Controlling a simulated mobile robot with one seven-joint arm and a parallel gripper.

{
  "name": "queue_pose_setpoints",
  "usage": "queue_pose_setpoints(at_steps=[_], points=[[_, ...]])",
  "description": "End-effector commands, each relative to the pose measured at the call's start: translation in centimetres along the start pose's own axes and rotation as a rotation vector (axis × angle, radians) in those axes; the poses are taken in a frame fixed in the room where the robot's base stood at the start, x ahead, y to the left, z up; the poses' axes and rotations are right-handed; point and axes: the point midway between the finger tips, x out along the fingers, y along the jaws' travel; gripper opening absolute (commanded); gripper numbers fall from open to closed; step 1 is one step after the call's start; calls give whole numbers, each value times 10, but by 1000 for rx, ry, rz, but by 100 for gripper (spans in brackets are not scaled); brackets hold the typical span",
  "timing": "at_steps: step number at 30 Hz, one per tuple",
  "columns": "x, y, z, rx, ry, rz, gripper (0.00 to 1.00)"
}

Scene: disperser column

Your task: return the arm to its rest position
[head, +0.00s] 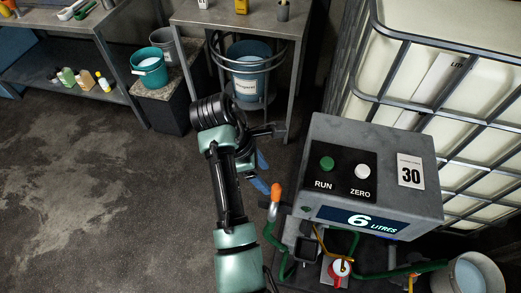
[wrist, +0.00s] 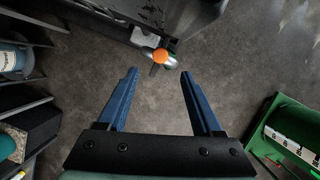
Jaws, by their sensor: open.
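My arm (head: 226,190) reaches up from the bottom middle of the head view and bends at a dark joint. My gripper (head: 265,178) hangs left of the grey control box, its blue fingers partly hidden by the arm. In the wrist view my gripper (wrist: 159,72) is open, with only floor between its fingers. An orange-tipped spout or handle (head: 275,196) is close to the fingers; it also shows beyond the fingertips in the wrist view (wrist: 160,57). I cannot tell the exact gap, but nothing is held.
The control box (head: 330,150) has a green RUN button, a white ZERO button and a display reading 6 litres. A caged white tank (head: 455,70) stands behind it. A metal table (head: 240,22) with a blue bucket (head: 249,70) stands ahead. Floor at left (head: 90,190) is clear.

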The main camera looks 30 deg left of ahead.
Motion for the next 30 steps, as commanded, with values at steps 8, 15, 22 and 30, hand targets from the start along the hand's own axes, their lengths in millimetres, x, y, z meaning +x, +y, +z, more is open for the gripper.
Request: queue_pose_setpoints(at_steps=[8,15,22,30], points=[[-19,0,1,1,0,0,67],[-18,0,1,1,0,0,67],[-18,0,1,1,0,0,67],[-60,54,39,332,77,313,67]])
